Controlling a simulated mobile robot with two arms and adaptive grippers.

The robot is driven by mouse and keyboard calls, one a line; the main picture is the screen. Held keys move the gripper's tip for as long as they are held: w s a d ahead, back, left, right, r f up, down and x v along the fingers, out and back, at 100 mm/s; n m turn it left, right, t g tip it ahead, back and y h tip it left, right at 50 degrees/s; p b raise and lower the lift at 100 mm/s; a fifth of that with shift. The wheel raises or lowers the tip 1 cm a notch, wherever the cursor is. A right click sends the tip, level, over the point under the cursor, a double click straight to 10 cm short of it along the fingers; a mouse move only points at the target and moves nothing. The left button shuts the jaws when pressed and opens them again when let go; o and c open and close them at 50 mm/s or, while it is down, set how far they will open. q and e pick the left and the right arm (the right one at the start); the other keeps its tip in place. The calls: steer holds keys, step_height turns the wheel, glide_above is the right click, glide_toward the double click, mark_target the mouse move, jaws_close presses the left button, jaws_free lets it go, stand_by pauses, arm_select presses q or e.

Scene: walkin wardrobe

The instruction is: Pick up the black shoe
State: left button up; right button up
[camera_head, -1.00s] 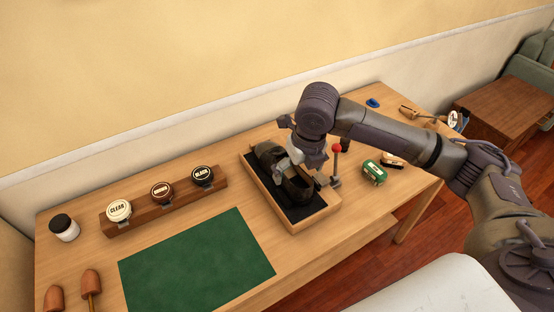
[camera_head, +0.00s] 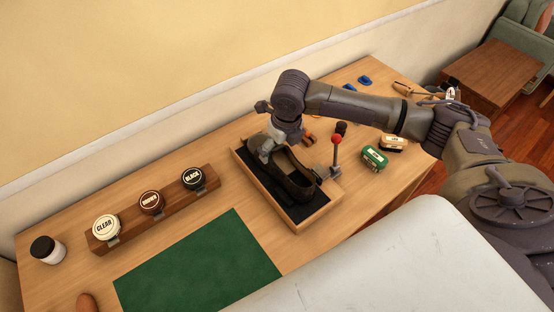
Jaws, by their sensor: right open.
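The black shoe (camera_head: 290,179) sits in a shallow wooden tray (camera_head: 297,222) with a dark lining, on the wooden table. The shoe's opening faces up. My right gripper (camera_head: 264,153) is open at the far-left part of the shoe, with its fingers pointing down. The gripper and wrist hide that part of the shoe, and I cannot tell whether the fingers touch it. My left gripper is not in view.
A red-knobbed lever (camera_head: 337,141) stands at the tray's right side. A wooden rack with several polish tins (camera_head: 151,201) and a green mat (camera_head: 198,266) are at left. A white surface (camera_head: 400,262) fills the front.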

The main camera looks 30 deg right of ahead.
mark_target(278, 162)
steer(key=shift+w+f, duration=0.1)
steer(key=shift+f, duration=0.2)
step_height(278, 162, down, 4)
steer(key=shift+w+a+f+p, duration=0.1)
steer(key=shift+a+p, duration=0.05)
steer(key=shift+p, duration=0.65)
steer(key=shift+f, duration=0.35)
steer(key=shift+w+f, duration=0.1)
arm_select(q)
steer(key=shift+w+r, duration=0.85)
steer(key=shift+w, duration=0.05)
arm_select(e)
steer(key=c, duration=1.2)
